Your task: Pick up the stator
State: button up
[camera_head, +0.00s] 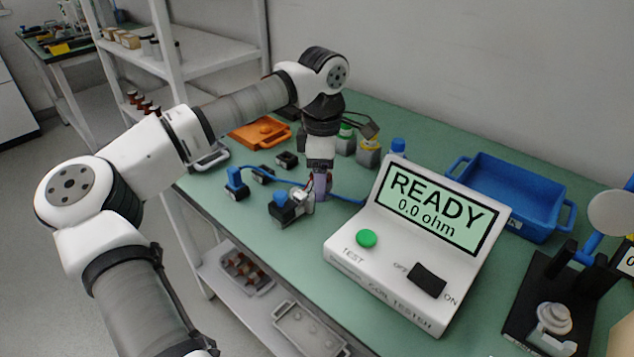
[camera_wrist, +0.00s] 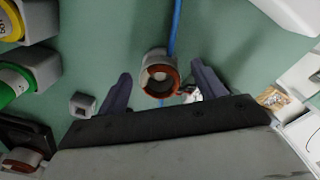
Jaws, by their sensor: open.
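In the wrist view the stator (camera_wrist: 158,58) is a short grey cylinder with a copper-coloured ring of windings facing the camera. Light and reddish leads come off its right side. My gripper (camera_wrist: 161,69) is open, with one dark finger on each side of the stator and a visible gap to both. I cannot tell how far the fingertips are above or below it. In the head view my gripper (camera_head: 320,185) points down at the green bench, and the stator is mostly hidden by it, with reddish wires showing beside it.
A blue cable passes close to the stator. The tester (camera_head: 412,245), showing READY, stands right of my gripper. Blue-topped clamps (camera_head: 236,178) sit left. An orange tray (camera_head: 260,133) and jars (camera_head: 368,152) are behind, a blue bin (camera_head: 505,195) at right.

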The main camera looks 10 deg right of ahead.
jog(key=shift+c, duration=0.3)
jog(key=c, duration=1.1)
jog(key=shift+r, duration=0.15)
